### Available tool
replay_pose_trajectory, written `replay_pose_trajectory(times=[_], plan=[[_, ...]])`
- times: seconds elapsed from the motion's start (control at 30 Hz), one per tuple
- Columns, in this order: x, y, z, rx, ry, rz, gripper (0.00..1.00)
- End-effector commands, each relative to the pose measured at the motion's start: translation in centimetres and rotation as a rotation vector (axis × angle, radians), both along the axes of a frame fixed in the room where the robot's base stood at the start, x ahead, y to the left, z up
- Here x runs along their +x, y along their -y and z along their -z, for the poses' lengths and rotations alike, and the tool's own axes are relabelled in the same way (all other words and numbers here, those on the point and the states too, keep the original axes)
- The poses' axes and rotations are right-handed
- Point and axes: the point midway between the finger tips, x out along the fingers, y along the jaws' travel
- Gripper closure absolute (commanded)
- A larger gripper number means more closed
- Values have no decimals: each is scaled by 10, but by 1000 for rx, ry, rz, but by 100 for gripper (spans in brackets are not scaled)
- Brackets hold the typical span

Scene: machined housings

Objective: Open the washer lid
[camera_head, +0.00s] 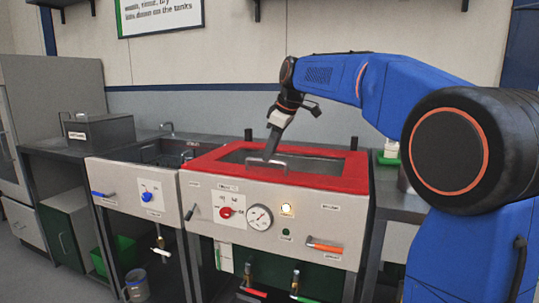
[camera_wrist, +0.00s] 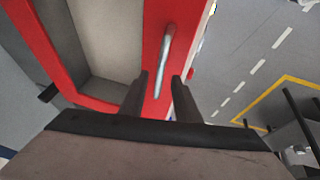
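The washer (camera_head: 270,222) is a pale-fronted cabinet with a red-framed lid (camera_head: 325,183) lying flat on top, around a grey middle. A metal bar handle (camera_head: 280,166) is on the lid's front red strip. In the wrist view the handle (camera_wrist: 165,52) runs along the red strip of the lid (camera_wrist: 40,50). My gripper (camera_head: 269,154) points down at the handle from above. In the wrist view my gripper (camera_wrist: 160,80) is open, its two dark fingers on either side of the handle's near end. I cannot tell whether either finger touches the handle.
The washer's front has a red knob (camera_head: 226,212), a gauge (camera_head: 259,217) and an orange-handled lever (camera_head: 324,246). A sink unit (camera_head: 130,186) stands at left, with a dark box (camera_head: 100,131) beyond it. A wall sign (camera_head: 160,14) hangs above.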

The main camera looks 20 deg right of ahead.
Motion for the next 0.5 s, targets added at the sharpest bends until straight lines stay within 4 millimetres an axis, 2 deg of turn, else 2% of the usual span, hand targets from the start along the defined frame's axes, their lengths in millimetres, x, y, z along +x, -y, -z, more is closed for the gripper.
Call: replay_pose_trajectory(times=[0.2, 0.5], plan=[[6, -3, 14, -1, -1, 0, 71], [6, -3, 16, 0, 0, 0, 71]])
